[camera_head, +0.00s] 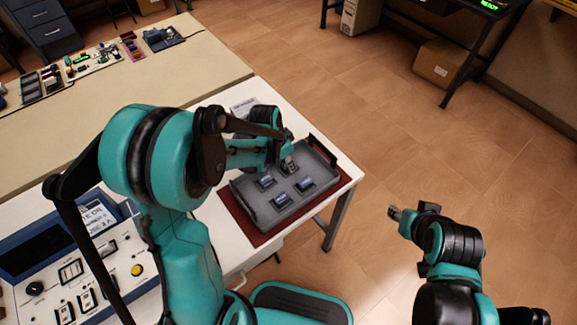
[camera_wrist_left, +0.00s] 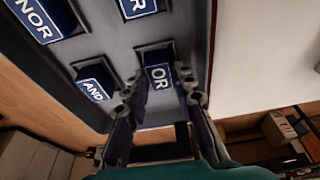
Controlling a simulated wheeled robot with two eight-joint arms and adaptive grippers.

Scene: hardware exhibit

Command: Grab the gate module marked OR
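The OR gate module (camera_wrist_left: 160,76) is a dark blue block with white lettering, seated in the grey tray (camera_wrist_left: 108,42). In the left wrist view my left gripper (camera_wrist_left: 159,92) is open, with one finger on each side of the OR module; contact cannot be told. In the head view my left gripper (camera_head: 288,160) is over the far part of the tray (camera_head: 284,183), mostly covering that module. My right gripper (camera_head: 396,213) is off to the right over the floor, away from the tray; its opening is too small to tell.
An AND module (camera_wrist_left: 94,88) sits left of the OR module. A NOR module (camera_wrist_left: 42,18) and another module (camera_wrist_left: 138,8), its label cut off, lie beyond. The tray is on a maroon mat (camera_head: 238,222) on a white table. A control panel (camera_head: 75,265) stands at left.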

